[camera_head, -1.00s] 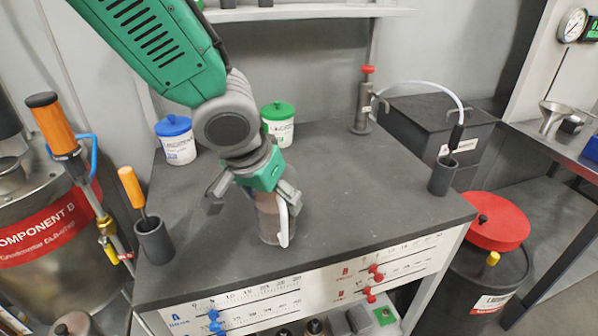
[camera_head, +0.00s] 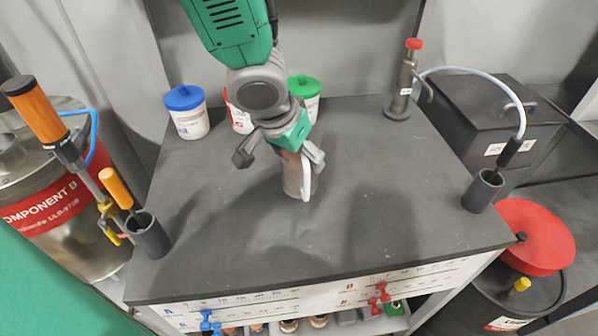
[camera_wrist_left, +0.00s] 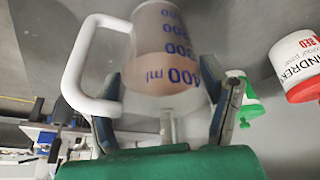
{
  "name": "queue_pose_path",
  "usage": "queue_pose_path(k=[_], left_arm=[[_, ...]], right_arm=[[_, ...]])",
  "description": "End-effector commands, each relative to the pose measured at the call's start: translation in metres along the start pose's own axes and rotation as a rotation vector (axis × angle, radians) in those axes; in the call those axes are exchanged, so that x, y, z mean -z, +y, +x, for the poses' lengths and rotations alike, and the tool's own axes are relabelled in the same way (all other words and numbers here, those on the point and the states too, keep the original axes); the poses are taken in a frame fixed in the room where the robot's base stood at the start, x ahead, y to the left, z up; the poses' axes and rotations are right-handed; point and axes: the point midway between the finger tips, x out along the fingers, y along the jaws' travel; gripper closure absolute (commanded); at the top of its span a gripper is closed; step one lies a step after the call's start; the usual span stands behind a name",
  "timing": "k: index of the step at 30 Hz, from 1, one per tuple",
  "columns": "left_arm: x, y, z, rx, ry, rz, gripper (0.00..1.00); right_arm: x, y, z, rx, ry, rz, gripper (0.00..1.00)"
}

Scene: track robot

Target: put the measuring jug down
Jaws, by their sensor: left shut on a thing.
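The measuring jug (camera_head: 293,182) is a clear cup with a white handle and blue markings, with brownish-pink contents. It is roughly upright over the back middle of the dark tabletop (camera_head: 370,235); I cannot tell whether its base touches the surface. My left gripper (camera_head: 282,158) reaches down from above and is shut on the jug, one finger on each side. In the left wrist view, the jug (camera_wrist_left: 165,45) sits between the fingers, with its handle (camera_wrist_left: 78,70) at the left. My right gripper is not in view.
Behind stand a blue-lidded pail (camera_head: 188,118), a red-marked pail (camera_head: 240,122) partly hidden by my arm, and a green-lidded pail (camera_head: 305,88). A dark holder (camera_head: 148,238) is at front left, another (camera_head: 482,192) at right, and a pump (camera_head: 402,88) at back right. The tabletop's middle is clear.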

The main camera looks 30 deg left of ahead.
Motion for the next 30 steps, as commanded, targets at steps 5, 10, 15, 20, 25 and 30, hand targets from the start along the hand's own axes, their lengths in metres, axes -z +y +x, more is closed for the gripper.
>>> queue_pose_path(k=[5,10,15,20,25,30], left_arm=[[-0.009,0.0,0.021,0.002,-0.001,0.004,0.81],[-0.013,0.0,0.035,-0.001,0.001,0.002,0.81],[-0.013,-0.001,0.034,-0.002,0.002,0.001,0.81],[-0.014,-0.001,0.036,-0.002,0.002,0.0,0.81],[-0.014,0.0,0.036,-0.001,0.0,0.001,0.07],[-0.014,0.0,0.035,-0.001,0.0,0.001,0.07]], right_arm=[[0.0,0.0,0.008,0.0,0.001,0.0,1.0],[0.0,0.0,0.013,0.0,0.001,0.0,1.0],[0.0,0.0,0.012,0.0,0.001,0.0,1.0],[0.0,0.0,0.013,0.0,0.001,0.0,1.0],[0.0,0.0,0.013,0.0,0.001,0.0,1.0],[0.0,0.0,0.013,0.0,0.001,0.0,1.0]])
